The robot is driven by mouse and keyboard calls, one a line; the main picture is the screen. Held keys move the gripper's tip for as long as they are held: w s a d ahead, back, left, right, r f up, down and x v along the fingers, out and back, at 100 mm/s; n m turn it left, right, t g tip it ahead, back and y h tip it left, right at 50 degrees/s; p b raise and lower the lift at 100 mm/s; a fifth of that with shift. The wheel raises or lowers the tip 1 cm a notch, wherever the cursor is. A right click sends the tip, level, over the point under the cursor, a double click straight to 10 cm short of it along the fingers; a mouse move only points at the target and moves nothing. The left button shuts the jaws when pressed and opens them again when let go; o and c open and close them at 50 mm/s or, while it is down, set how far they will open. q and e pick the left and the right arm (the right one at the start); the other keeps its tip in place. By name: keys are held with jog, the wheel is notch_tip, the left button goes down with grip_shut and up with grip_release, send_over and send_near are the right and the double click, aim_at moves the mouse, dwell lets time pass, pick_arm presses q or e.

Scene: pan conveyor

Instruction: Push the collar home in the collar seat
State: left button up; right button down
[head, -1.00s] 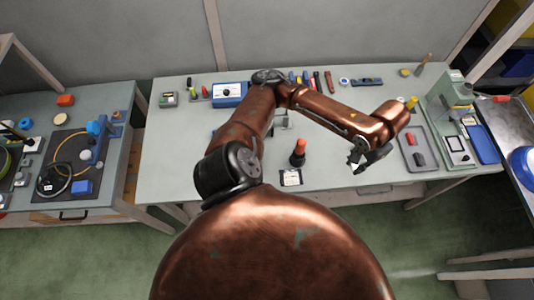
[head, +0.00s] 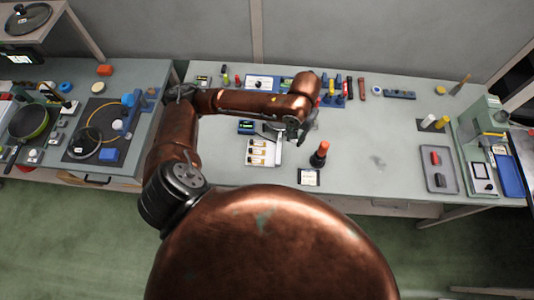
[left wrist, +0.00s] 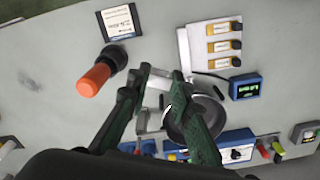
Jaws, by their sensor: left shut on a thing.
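My left gripper (head: 302,138) is over the middle of the table, its dark green fingers (left wrist: 162,72) pointing down. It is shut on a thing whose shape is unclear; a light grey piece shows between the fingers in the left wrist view. A dark round part with a grey middle (left wrist: 204,106) shows beside and behind the right finger. I cannot tell whether it is the collar or the collar seat. A pale metal bracket (head: 278,154) stands just left of the gripper. The collar and its seat are not clearly told apart. My right gripper is not in view.
An orange-topped black post (head: 319,153) stands close right of the gripper, with a label card (head: 309,178) before it. A white board of labelled parts (head: 256,158) and a small display (head: 246,127) lie left. A grey tray (head: 440,183) stands right; the table between is clear.

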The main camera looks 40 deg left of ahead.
aim_at(279, 148)
pick_arm(q)
jog(key=s+a+f+n+p, duration=0.1)
jog(key=f+p, duration=0.3)
jog(key=s+a+f+n+p, duration=0.1)
jog(key=f+n+p, duration=0.1)
jog(key=f+p, duration=0.2)
jog(key=s+a+f+n+p, duration=0.1)
jog(key=f+n+p, duration=0.1)
jog(key=f+p, duration=0.2)
jog(key=shift+s+a+f, duration=0.3)
jog(key=shift+s+f, duration=0.1)
jog(key=shift+f, duration=0.55)
jog(key=shift+s+r+p, duration=0.15)
jog(key=shift+r+p, duration=0.05)
jog(key=shift+p, duration=0.8)
jog(key=shift+w+a+f, duration=0.1)
jog(key=shift+w+a, duration=0.35)
jog(key=shift+w, duration=0.35)
jog(key=shift+w+a, duration=0.55)
jog(key=shift+w, duration=0.35)
jog(key=shift+w+a, duration=0.5)
jog(key=shift+w, duration=0.35)
